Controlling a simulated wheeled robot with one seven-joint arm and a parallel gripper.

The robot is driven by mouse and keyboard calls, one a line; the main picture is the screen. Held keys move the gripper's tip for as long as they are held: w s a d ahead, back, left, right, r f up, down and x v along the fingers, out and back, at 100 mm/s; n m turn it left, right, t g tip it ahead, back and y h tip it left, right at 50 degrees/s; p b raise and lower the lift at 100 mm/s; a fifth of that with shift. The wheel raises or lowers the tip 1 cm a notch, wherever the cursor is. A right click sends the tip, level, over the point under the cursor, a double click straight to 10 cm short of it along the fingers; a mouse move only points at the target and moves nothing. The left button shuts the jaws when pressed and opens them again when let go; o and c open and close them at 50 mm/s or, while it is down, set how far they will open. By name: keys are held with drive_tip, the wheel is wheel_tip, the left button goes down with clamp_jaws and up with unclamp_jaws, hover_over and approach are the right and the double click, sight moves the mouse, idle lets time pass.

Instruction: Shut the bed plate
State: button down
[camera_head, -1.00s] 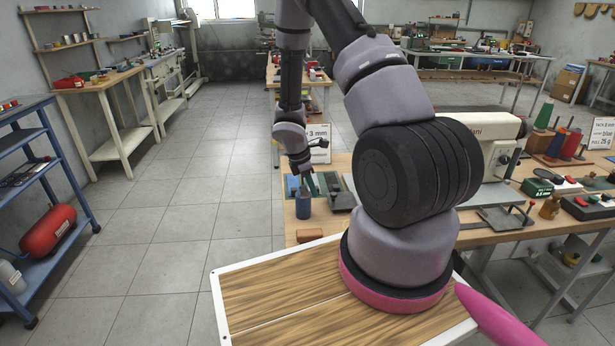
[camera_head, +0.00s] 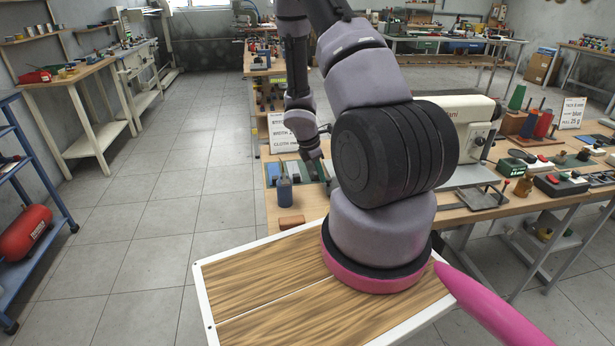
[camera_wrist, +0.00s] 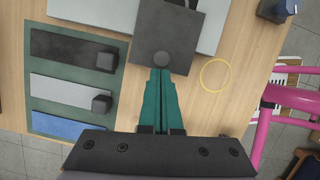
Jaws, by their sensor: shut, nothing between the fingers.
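A dark grey square plate (camera_wrist: 180,32), which looks like the bed plate, lies at the top middle of the wrist view. In the head view my gripper (camera_head: 322,172) is low over the bench, left of the sewing machine (camera_head: 466,122), and my arm hides much of that area.
A green mat (camera_wrist: 76,54) holds dark, grey and blue strips, with small dark blocks on it. A yellow ring (camera_wrist: 215,75) lies right of my fingers. Floor at left is open.

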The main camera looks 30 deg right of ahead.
drive_tip(key=d, duration=0.1)
drive_tip(key=s+d, duration=0.1)
drive_tip(key=d, duration=0.3)
drive_tip(key=shift+s, duration=0.25)
drive_tip(key=a, duration=0.3)
drive_tip(key=a+r, duration=0.1)
drive_tip(key=shift+w+a, duration=0.3)
drive_tip(key=shift+w, duration=0.05)
drive_tip(key=v, duration=0.9)
drive_tip(key=shift+r, duration=0.35)
drive_tip(key=s+a+r+m+t+y, duration=0.15)
drive_tip(key=r+m, duration=0.35)
drive_tip(key=r, duration=0.5)
drive_tip(key=s+a+r+m+t, duration=0.1)
drive_tip(key=s+a+r+m, duration=0.3)
drive_tip(key=r, duration=0.7)
drive_tip(key=s+a+r+m+t+y, duration=0.2)
drive_tip(key=s+a+r+m, duration=0.3)
drive_tip(key=s+r, duration=0.1)
drive_tip(key=s+a+r+m+t+y, duration=0.2)
drive_tip(key=s+a+r+m, duration=0.3)
drive_tip(key=r, duration=0.4)
drive_tip(key=shift+s+a+r+m+t, duration=0.15)
drive_tip(key=shift+s+r+m+t, duration=0.1)
drive_tip(key=shift+s+m+t, duration=0.45)
